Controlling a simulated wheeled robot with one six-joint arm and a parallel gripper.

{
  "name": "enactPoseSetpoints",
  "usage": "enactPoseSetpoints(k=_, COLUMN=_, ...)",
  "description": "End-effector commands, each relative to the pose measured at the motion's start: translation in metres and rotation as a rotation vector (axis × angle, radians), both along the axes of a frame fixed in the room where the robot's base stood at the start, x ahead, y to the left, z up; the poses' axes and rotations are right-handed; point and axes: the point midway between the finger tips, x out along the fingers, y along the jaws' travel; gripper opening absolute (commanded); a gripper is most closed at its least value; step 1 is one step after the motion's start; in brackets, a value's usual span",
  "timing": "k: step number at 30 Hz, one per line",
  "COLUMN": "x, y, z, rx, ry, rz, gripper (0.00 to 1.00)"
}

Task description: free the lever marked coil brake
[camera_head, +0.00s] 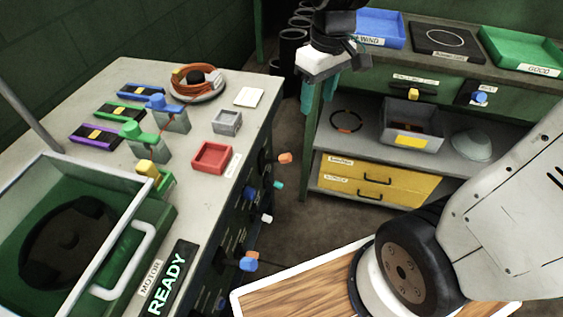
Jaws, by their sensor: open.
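My gripper (333,80) hangs at the top centre, over the gap between the workbench and the back cabinet. Its teal fingers are apart and nothing shows between them. A yellow knob (413,94) and a blue knob (480,98) sit on the cabinet front under small labels. I cannot read a coil brake marking on any of them.
The workbench (125,72) carries a cable coil (197,78), a red tray (212,157), a grey tray (227,122), lever blocks and a clear-lidded motor box beside a READY sign (168,280). A grey bin (410,125) stands on the cabinet shelf. Floor between is clear.

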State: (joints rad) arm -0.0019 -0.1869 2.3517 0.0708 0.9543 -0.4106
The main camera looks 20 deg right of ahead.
Motion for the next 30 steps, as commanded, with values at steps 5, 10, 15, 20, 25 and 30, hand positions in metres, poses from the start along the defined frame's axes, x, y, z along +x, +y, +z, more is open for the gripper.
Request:
enactPoseSetpoints(k=5, x=0.061, y=0.006, z=-0.064, rx=0.018, ry=0.040, rz=0.148, gripper=0.52)
enactPoseSetpoints(k=10, x=0.106, y=0.010, z=-0.137, rx=0.035, ry=0.064, rz=0.286, gripper=0.52)
enactPoseSetpoints(k=15, x=0.134, y=0.013, z=-0.215, rx=0.047, ry=0.084, rz=0.407, gripper=0.52)
enactPoseSetpoints(k=20, x=0.145, y=0.015, z=-0.262, rx=0.055, ry=0.092, rz=0.476, gripper=0.52)
enactPoseSetpoints(k=25, x=0.148, y=0.015, z=-0.284, rx=0.057, ry=0.094, rz=0.507, gripper=0.52)
enactPoseSetpoints(k=30, x=0.146, y=0.016, z=-0.304, rx=0.057, ry=0.096, rz=0.510, gripper=0.52)
